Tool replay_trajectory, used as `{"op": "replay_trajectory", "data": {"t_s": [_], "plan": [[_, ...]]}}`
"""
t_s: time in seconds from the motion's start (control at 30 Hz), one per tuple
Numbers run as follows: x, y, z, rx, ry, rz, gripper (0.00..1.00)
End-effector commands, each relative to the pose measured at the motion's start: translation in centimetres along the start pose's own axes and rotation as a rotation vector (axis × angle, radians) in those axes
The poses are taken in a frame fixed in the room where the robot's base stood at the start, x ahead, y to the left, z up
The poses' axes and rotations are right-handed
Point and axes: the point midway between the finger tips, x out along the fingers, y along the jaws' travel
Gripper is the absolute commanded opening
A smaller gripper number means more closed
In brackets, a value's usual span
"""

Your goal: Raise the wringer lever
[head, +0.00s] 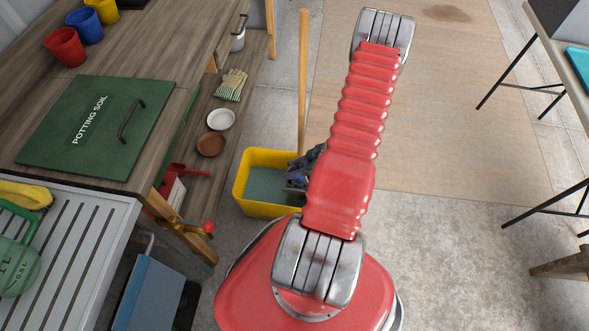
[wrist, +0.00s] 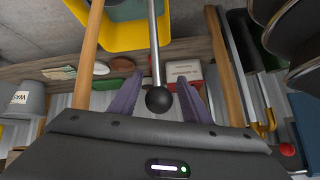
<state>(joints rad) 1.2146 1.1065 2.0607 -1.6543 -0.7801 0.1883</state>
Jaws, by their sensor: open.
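The wringer lever (wrist: 156,45) shows in the wrist view as a thin metal rod with a round black knob (wrist: 159,99) at its near end. My gripper (wrist: 160,80) is open, with one purple-grey finger on each side of the lever. The knob appears between the fingers, with visible gaps on both sides; its exact depth is unclear. The yellow mop bucket (head: 241,190) stands on the floor in the head view, and its yellow rim (wrist: 105,42) shows in the wrist view. My red arm hides the lever and part of the bucket in the head view.
A wooden pole (head: 303,70) rises beside the bucket. The workbench (head: 150,50) on the left bears cups and a green potting soil box lid (head: 98,125). Gloves (head: 231,85) and dishes (head: 221,119) lie on a lower shelf.

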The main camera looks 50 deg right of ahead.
Motion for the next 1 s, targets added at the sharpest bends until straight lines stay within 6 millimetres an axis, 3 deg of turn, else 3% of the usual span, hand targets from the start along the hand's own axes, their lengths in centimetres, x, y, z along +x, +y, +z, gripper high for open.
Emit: {"op": "replay_trajectory", "data": {"t_s": [0.27, 1.0], "plan": [[-1.5, 0.1, 0.0, 0.0, 0.0, 0.003, 0.44], [-12.9, 0.0, 0.2, 0.0, 0.001, 0.002, 0.44]]}}
